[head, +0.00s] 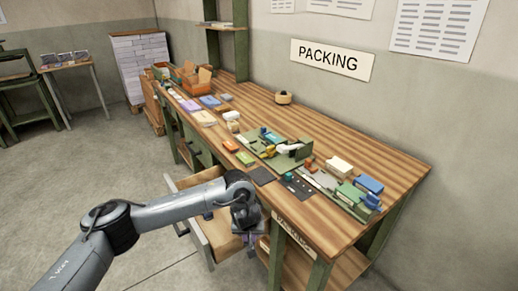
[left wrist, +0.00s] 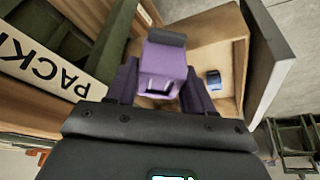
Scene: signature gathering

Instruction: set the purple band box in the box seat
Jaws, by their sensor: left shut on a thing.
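My left gripper (head: 250,238) is at the front edge of the bench, over the open drawer (head: 203,239). In the left wrist view it is shut on the purple band box (left wrist: 163,68), which sits between the two fingers and has a dark strip at its far end. I cannot pick out the box seat for sure in either view. My right gripper is not in view.
A small blue item (left wrist: 213,80) lies in the drawer. The wooden bench (head: 330,130) carries a green fixture (head: 290,158), a dark mat (head: 262,175), a white block (head: 339,166) and a blue block (head: 369,184). The bench's back strip is mostly clear.

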